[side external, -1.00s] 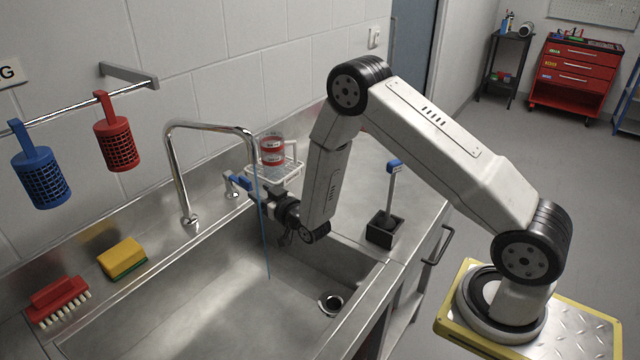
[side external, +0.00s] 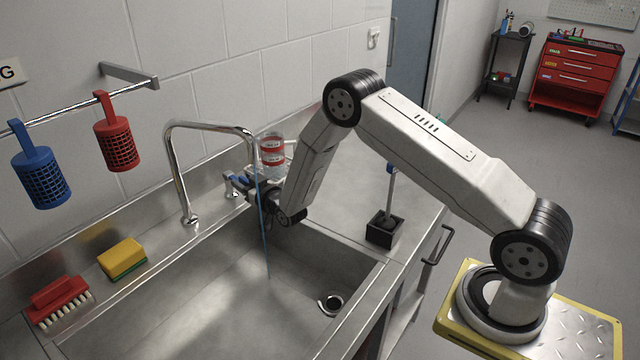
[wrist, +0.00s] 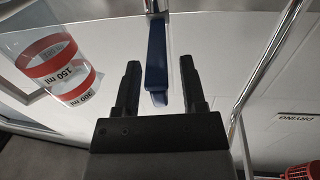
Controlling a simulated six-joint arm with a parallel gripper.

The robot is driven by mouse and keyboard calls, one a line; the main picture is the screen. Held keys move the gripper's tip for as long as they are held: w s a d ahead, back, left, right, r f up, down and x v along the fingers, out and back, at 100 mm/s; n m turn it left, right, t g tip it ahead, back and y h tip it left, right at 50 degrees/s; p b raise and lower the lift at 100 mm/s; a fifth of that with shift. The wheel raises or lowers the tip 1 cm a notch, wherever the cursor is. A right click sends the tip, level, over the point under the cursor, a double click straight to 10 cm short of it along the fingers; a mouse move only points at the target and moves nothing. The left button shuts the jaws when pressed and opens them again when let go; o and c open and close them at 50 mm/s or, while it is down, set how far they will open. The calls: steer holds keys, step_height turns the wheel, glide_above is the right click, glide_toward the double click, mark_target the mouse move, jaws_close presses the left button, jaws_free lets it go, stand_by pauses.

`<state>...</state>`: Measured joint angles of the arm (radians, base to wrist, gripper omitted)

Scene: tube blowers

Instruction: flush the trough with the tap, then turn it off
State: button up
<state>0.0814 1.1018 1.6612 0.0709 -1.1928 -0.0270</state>
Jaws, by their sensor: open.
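The tap (side external: 176,180) is a tall chrome spout that arches over the steel trough (side external: 200,285). A thin stream of water (side external: 263,235) falls from it into the trough. The tap's blue lever (side external: 238,184) is beside the spout's base. My gripper (side external: 245,190) is at the lever and partly hides it in the side view. In the wrist view, my gripper (wrist: 160,85) is open. The blue lever (wrist: 157,55) lies between its two dark fingers, with a gap showing on each side. The drain (side external: 331,304) is at the trough's right end.
A clear cup with red bands (side external: 271,155) stands just behind my gripper and shows at left in the wrist view (wrist: 60,65). A black holder (side external: 383,229) stands on the right counter. A yellow sponge (side external: 122,257) and red brush (side external: 58,300) lie at left.

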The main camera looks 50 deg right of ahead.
jaws_close()
stand_by(1.4)
